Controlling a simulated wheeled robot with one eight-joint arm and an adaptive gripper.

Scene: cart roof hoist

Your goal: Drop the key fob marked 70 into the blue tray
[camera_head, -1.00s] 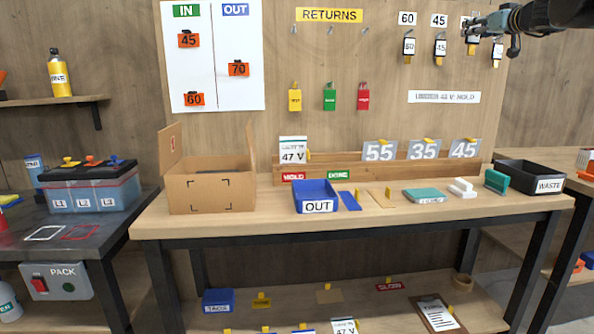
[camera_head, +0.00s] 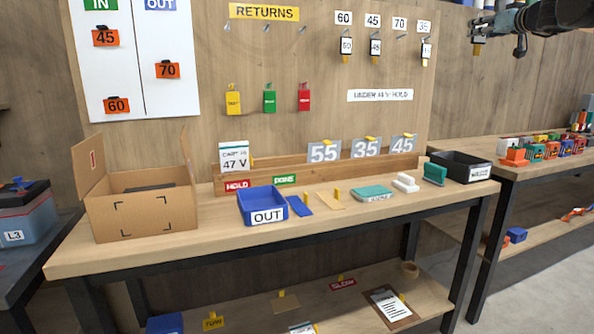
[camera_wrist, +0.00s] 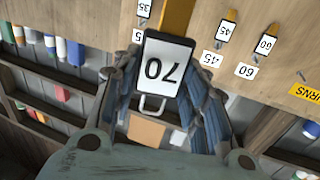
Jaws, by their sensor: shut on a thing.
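My gripper (camera_head: 484,24) is shut on the key fob marked 70 (camera_wrist: 166,66). In the wrist view this fob is white with a dark frame, reads upside down, and sits between the two fingers with its metal loop towards the palm. In the head view the gripper is high at the upper right, just beyond the board's right edge. The blue tray (camera_head: 261,196), labelled OUT, stands on the bench well below and to the left; it looks empty. Fobs marked 60 (camera_head: 347,46), 45 (camera_head: 376,46) and 35 (camera_head: 427,50) hang on hooks. The hook under label 70 (camera_head: 399,24) is bare.
A cardboard box (camera_head: 140,205) stands left of the tray. A rail with number plates (camera_head: 323,151) runs behind it. A teal block (camera_head: 373,193) and a black WASTE bin (camera_head: 459,166) are to the right. Another bench (camera_head: 520,172) stands at the far right.

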